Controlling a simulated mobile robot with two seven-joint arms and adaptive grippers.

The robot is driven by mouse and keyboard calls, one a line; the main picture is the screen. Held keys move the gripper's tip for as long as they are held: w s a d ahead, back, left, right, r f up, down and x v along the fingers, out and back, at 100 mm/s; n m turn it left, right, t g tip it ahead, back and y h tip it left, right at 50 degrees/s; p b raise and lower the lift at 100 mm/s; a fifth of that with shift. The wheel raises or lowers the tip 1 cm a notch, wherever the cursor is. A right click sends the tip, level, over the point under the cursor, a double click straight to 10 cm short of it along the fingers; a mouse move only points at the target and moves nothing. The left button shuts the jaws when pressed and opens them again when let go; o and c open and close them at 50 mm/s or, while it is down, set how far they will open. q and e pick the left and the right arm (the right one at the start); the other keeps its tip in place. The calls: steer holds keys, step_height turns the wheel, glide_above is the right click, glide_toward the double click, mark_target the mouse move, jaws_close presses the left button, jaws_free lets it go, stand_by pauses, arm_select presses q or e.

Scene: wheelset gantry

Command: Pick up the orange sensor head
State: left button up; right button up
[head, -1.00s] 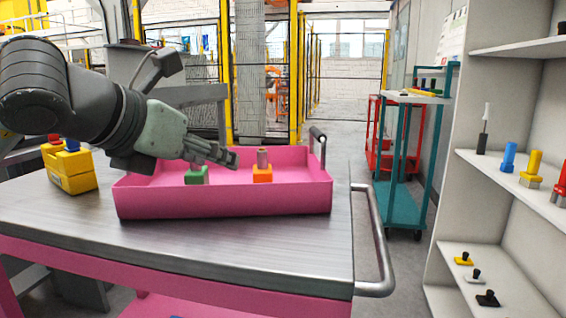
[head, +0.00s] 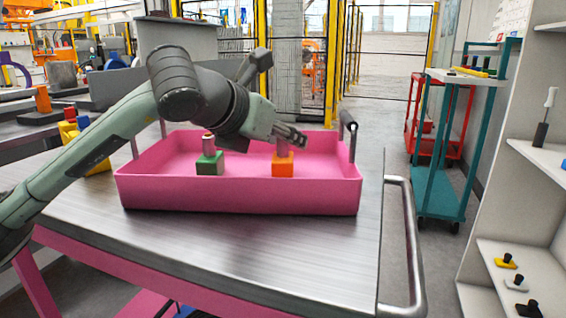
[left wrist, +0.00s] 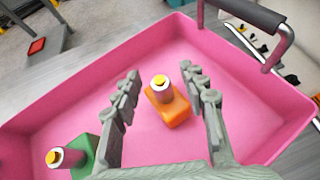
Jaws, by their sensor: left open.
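The orange sensor head (head: 283,168) stands upright in the pink tray (head: 240,196), an orange block with a round metallic stem on top. It also shows in the left wrist view (left wrist: 170,107), between and beyond the two fingers. My left gripper (head: 291,136) is open, just above the orange sensor head at its stem; I cannot tell whether they touch. The left wrist view shows the open fingers (left wrist: 165,95) on either side of it. A green sensor head (head: 209,164) stands in the tray to the left. My right gripper is not in view.
The tray sits on a metal-topped cart with a handrail (head: 403,240) on the right. The tray has a raised handle (head: 349,125) at its right end. A yellow container (head: 88,140) stands left of the tray. White shelves (head: 520,240) stand at the right.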

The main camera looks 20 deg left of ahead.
arm_select(q)
steer(key=shift+w, duration=0.15)
jaws_close()
steer(key=shift+r, duration=0.15)
stand_by(0.4)
